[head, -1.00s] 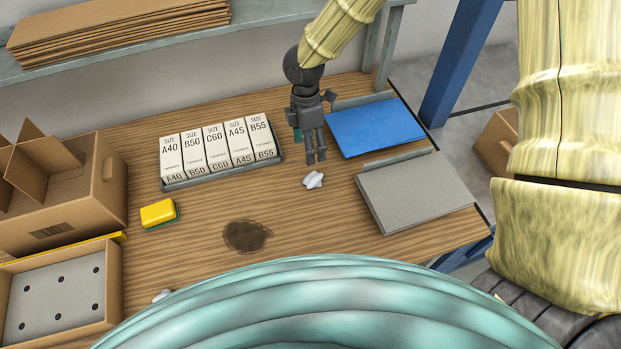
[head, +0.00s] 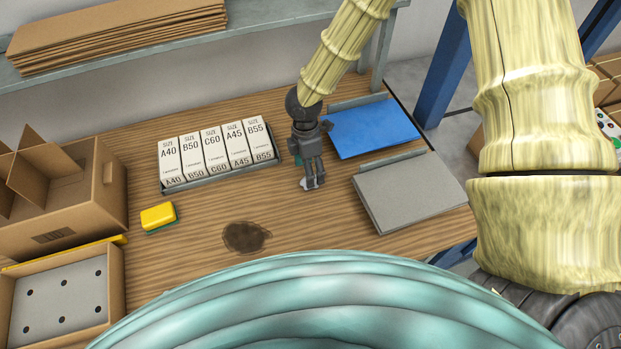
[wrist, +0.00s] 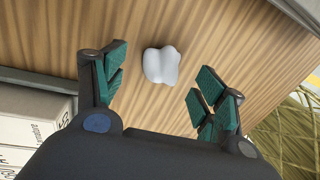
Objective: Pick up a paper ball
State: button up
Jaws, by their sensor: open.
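In the head view the paper ball (head: 308,184) is mostly hidden behind my fingertips. My gripper (head: 313,184) points down over it. In the wrist view my gripper (wrist: 158,88) is open with green pads on both sides and nothing between the pads. I cannot tell the exact height of the fingertips above the table.
A rack of labelled white boxes (head: 217,150) stands left of my gripper. A blue folder (head: 372,128) and a grey folder (head: 410,192) lie to the right. A yellow sponge (head: 157,216), a dark stain (head: 246,237) and cardboard boxes (head: 75,220) are further left.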

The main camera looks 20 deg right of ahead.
jog(key=shift+s+f+p, duration=0.2)
jog(key=shift+f, duration=0.55)
jog(key=shift+s+f+p, duration=0.15)
jog(key=shift+f+p, duration=0.05)
jog(key=shift+f, duration=0.55)
jog(key=c, duration=0.8)
